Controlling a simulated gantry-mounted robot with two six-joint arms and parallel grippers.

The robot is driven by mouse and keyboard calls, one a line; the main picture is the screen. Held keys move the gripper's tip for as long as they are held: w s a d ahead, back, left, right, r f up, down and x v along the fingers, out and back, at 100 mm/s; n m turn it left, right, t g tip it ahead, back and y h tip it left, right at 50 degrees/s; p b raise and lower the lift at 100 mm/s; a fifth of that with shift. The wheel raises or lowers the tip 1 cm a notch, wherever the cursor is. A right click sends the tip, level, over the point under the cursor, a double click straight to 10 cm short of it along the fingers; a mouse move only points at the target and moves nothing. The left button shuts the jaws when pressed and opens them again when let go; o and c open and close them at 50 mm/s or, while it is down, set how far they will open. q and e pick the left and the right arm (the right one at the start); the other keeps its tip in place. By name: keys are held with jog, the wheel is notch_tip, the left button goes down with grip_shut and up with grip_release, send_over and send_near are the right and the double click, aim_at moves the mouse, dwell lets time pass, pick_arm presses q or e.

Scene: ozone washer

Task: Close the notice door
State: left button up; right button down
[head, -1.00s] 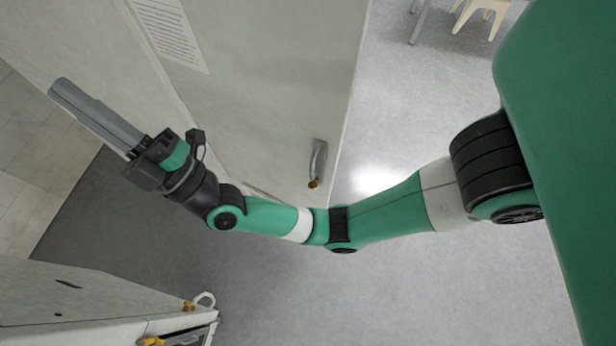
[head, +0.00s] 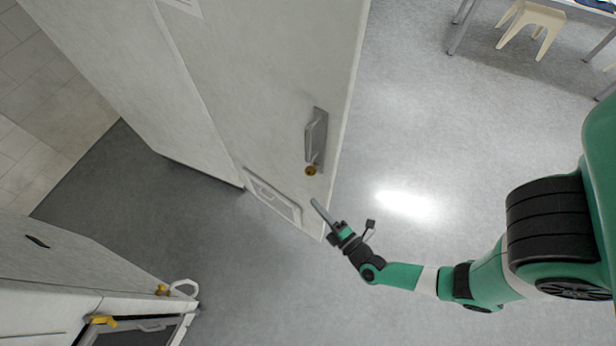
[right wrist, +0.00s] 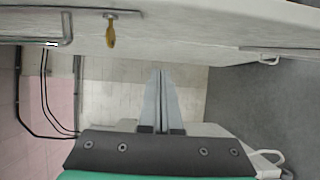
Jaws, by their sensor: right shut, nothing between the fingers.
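The notice door (head: 270,70) is a large pale grey door standing open across the upper middle of the head view. It has a metal lever handle (head: 316,135) with a brass lock below it, near its free edge. The notice paper is mostly cut off at the top. My right gripper (head: 315,203) is shut and empty, beside the lower part of the door near its free edge; I cannot tell whether it touches. In the right wrist view the shut fingers (right wrist: 162,95) point toward the pale door surface (right wrist: 200,35) with a brass key or knob. My left gripper is out of view.
A white cabinet (head: 80,270) with yellow fittings stands at the lower left. A cream stool (head: 532,22) and a table are at the top right. Grey floor (head: 420,130) is clear to the right of the door.

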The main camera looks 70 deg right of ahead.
jog(key=w+d+b, duration=0.6)
jog(key=d, duration=0.2)
jog(key=shift+w+d+b, duration=0.25)
jog(key=shift+w+b, duration=0.05)
jog(key=shift+b, duration=0.05)
